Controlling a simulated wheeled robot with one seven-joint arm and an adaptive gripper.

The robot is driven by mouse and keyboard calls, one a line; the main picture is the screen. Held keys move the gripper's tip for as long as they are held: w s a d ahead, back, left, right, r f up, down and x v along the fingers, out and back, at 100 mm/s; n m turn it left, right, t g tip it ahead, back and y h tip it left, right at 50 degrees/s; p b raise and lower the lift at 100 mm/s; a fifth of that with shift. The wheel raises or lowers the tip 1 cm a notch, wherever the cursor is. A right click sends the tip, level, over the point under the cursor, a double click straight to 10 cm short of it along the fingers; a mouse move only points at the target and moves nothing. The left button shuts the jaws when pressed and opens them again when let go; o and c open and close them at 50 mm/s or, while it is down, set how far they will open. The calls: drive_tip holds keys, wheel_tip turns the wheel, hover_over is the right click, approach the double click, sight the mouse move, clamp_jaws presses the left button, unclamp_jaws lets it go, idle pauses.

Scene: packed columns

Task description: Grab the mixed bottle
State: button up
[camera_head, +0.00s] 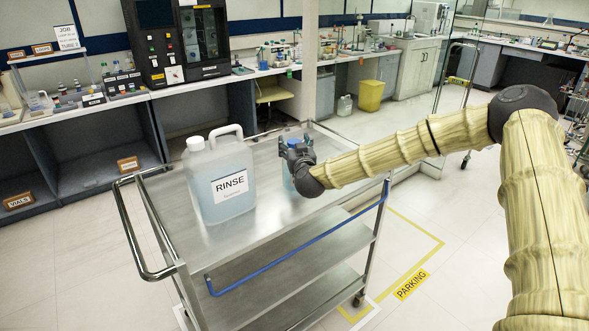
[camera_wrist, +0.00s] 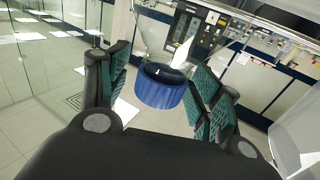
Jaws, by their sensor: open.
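A clear bottle with bluish content (camera_head: 288,181) stands on the cart's top, largely hidden behind my gripper in the head view. It seems to be the mixed bottle; no label on it is readable. In the wrist view a ribbed blue cap (camera_wrist: 160,88) sits between my two fingers. My gripper (camera_head: 284,137) is open around the bottle's upper part. Its green-padded fingers (camera_wrist: 160,82) stand on both sides of the cap, with a visible gap on each side.
A large jug labelled RINSE (camera_head: 222,186) stands on the steel cart (camera_head: 270,233), left of my gripper. The cart has a raised handle (camera_head: 140,240) and a blue rail (camera_head: 300,248). Benches with lab equipment (camera_head: 185,45) line the back. Floor at right has yellow PARKING marks (camera_head: 411,284).

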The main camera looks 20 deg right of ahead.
drive_tip(key=shift+c, duration=0.4)
clamp_jaws()
drive_tip(key=shift+r, duration=0.2)
